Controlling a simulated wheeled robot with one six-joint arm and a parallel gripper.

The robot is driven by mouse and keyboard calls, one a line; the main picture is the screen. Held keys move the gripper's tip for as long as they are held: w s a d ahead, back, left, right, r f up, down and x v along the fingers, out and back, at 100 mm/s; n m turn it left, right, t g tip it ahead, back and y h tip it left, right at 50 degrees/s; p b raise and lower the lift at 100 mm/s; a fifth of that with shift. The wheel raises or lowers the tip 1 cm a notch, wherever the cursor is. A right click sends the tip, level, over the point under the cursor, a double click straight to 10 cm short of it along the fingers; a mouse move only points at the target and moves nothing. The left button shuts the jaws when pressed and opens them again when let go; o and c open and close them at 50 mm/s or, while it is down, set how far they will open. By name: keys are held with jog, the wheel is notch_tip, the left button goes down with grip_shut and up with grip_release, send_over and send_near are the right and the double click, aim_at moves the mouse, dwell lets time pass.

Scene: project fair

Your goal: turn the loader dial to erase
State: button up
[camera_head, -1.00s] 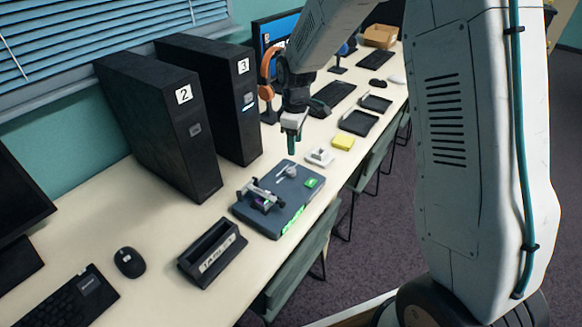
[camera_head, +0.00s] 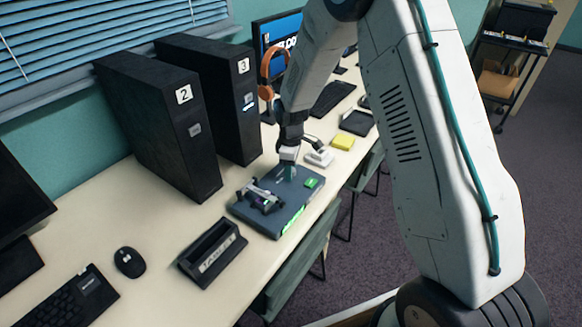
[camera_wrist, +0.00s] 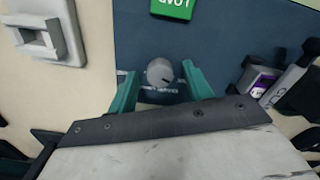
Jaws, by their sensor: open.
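The loader (camera_head: 290,186) is a dark blue-grey flat box on the desk. Its dial (camera_wrist: 160,73) is a round grey knob with a dark mark toward its lower right, seen in the wrist view. Small white lettering by the dial is partly hidden and too blurred to read. My gripper (camera_wrist: 160,85) is open, with one green finger on each side of the dial; I cannot tell whether they touch it. In the head view my gripper (camera_head: 287,172) is low over the loader's far end and hides the dial.
A green label (camera_head: 311,182) and a clamp-like fixture with a purple chip (camera_head: 262,197) are on the loader. A white switch box (camera_head: 319,157) and yellow pad (camera_head: 343,143) stand beyond it. A black tray (camera_head: 212,252) lies nearer. Tall black computers (camera_head: 165,130) stand left.

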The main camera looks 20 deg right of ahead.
jog(key=c, duration=1)
jog(key=shift+o, duration=0.2)
